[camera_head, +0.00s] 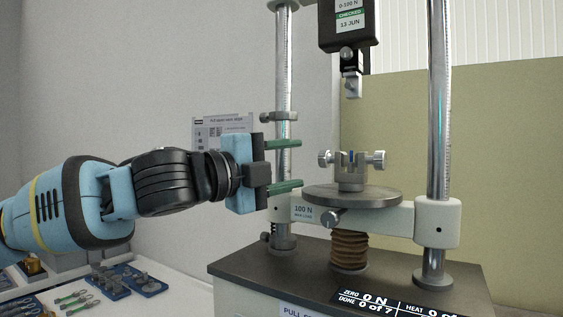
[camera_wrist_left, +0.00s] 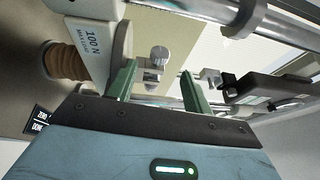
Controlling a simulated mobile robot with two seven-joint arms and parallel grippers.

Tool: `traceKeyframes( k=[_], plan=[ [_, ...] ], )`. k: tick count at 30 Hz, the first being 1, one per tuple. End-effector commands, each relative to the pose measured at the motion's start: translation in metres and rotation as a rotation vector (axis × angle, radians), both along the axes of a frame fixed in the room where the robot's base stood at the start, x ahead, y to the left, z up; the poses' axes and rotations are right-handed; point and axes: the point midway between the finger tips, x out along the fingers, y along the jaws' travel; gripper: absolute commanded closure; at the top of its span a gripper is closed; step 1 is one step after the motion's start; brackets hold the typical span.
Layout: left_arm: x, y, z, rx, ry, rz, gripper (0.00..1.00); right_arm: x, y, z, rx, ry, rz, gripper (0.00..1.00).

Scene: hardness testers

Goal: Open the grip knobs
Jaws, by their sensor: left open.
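The lower grip is a small metal clamp (camera_head: 351,172) upright on the round plate of the tester. Its left grip knob (camera_head: 325,158) and right grip knob (camera_head: 377,159) stick out at its sides. A thin blue strip shows between its jaws. An upper metal grip (camera_head: 352,86) hangs from the black load cell above. My left gripper (camera_head: 292,165) is open and empty, its green fingers pointing right at the left knob, with a gap between. In the left wrist view, a knob (camera_wrist_left: 160,57) shows between and beyond the green fingers (camera_wrist_left: 160,80). My right gripper is not in view.
Two steel columns (camera_head: 438,110) flank the grips. The round plate (camera_head: 352,197) sits above a brown bellows (camera_head: 349,250) on the dark base. A display (camera_head: 375,303) is at the base's front. Small metal parts and green-handled items lie on the bench at lower left.

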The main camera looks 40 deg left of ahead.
Motion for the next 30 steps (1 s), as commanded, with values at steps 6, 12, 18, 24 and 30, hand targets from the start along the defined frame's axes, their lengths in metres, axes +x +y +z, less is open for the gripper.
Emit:
traceKeyframes(
  k=[6, 12, 18, 24, 30],
  plan=[
    [-0.01, 0.0, 0.0, 0.0, -0.001, -0.004, 0.5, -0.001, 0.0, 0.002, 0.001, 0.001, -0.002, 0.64],
    [-0.011, 0.0, -0.002, 0.002, 0.001, -0.005, 0.5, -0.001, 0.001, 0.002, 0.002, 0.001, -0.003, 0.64],
    [-0.011, 0.0, -0.002, 0.003, 0.001, -0.005, 0.5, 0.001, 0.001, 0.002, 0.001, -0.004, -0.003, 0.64],
    [-0.011, 0.0, -0.002, 0.002, 0.001, -0.004, 0.5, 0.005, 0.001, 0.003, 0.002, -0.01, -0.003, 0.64],
    [-0.015, 0.0, 0.012, 0.003, -0.011, -0.004, 0.5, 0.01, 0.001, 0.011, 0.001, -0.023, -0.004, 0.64]
  ],
)
